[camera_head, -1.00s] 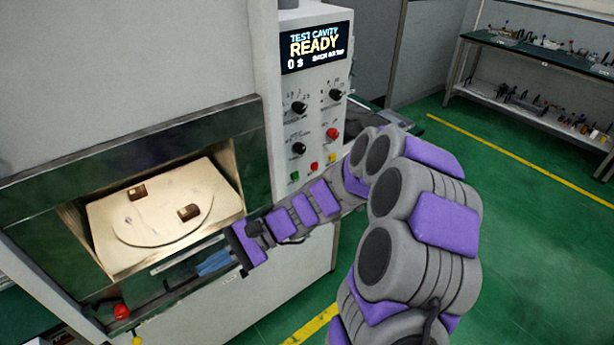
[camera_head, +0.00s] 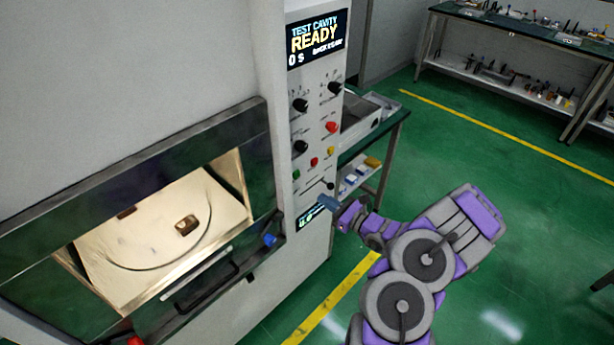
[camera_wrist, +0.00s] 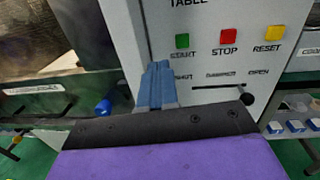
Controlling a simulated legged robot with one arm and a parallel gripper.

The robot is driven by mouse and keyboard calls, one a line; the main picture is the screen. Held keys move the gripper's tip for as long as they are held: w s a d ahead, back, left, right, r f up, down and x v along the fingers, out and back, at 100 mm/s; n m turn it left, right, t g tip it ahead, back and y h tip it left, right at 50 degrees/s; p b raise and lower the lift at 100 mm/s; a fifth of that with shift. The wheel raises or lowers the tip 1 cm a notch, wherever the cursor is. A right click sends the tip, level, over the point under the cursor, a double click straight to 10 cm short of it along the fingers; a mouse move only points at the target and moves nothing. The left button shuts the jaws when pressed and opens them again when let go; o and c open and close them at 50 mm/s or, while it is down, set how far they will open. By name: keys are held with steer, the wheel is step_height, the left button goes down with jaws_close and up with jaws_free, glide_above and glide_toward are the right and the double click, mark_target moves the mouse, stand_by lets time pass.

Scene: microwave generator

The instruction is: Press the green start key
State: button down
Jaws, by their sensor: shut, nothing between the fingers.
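The green start key (camera_head: 296,174) sits low on the left of the control panel (camera_head: 316,115). In the wrist view the green start key (camera_wrist: 182,41) is above the "START" label, up and right of my fingertips. My gripper (camera_head: 327,203) is in front of the lower panel, below and right of the key, with its blue fingers shut and empty. In the wrist view the shut fingers (camera_wrist: 158,83) point up toward the panel below the key. They appear apart from the key.
A red stop key (camera_wrist: 228,36) and yellow reset key (camera_wrist: 274,32) sit right of the green one. Below is a slider knob (camera_wrist: 246,98). The display (camera_head: 318,40) reads READY. The cavity (camera_head: 165,225) is at left, with a blue knob (camera_head: 269,239). A bench stands right of the panel.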

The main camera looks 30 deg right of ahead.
mark_target(296, 177)
steer(key=shift+s+d+f+m+h, duration=0.15)
steer(key=shift+d+f+m+h, duration=0.25)
steer(key=shift+d, duration=0.3)
steer(key=shift+s+d+f+m+h, duration=0.1)
steer(key=shift+d+f+m+h, duration=0.3)
steer(key=shift+d, duration=0.3)
steer(key=shift+f, duration=0.15)
steer(key=shift+w, duration=0.1)
steer(key=b+x, duration=0.1)
steer(key=x, duration=0.5)
steer(key=b+x, duration=0.1)
steer(key=x, duration=0.6)
steer(key=shift+a+r, duration=0.1)
steer(key=shift+r, duration=0.15)
steer(key=shift+w+a, duration=0.1)
steer(key=shift+w, duration=0.3)
